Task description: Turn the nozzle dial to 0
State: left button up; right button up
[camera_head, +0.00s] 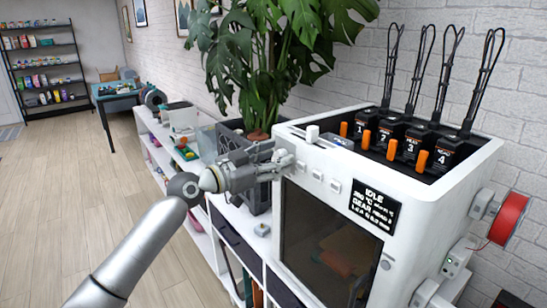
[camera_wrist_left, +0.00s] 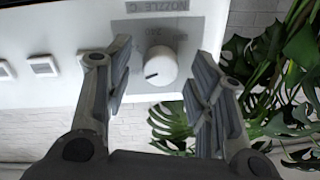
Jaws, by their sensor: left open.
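The nozzle dial (camera_wrist_left: 161,66) is a round white knob on a grey label plate (camera_wrist_left: 198,22) on the white machine. A short dark pointer mark shows on its face, toward the lower left in the left wrist view. The lettering above it reads roughly "NOZZLE"; the scale is too faint to read. My left gripper (camera_wrist_left: 163,54) is open, with one finger on each side of the dial and visible gaps to both. In the head view my left gripper (camera_head: 284,161) is at the machine's upper front left corner and hides the dial. My right gripper is not in view.
The white machine (camera_head: 415,210) has square buttons (camera_head: 317,174), a dark window and a status panel (camera_head: 375,208) reading "IDLE". Several tool heads stand on top. A potted plant (camera_head: 262,60) in a dark crate stands close beside my left gripper. Floor at left is clear.

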pick_arm(q)
jog(key=c, duration=1)
jog(key=n+p, duration=0.1)
jog(key=n, duration=0.2)
jog(key=shift+r+n, duration=0.1)
jog(key=shift+n, duration=0.3)
jog(key=n, duration=0.2)
jog(key=shift+n+p, duration=0.3)
jog(key=shift+p, duration=0.1)
jog(key=n+p, duration=0.1)
jog(key=n, duration=0.2)
jog(key=shift+w+n+g+p, duration=0.1)
jog(key=shift+n+g+p, duration=0.2)
jog(key=shift+a+n+p, duration=0.1)
jog(key=shift+n+p, duration=0.7)
jog(key=shift+n, duration=0.9)
jog(key=shift+c, duration=0.2)
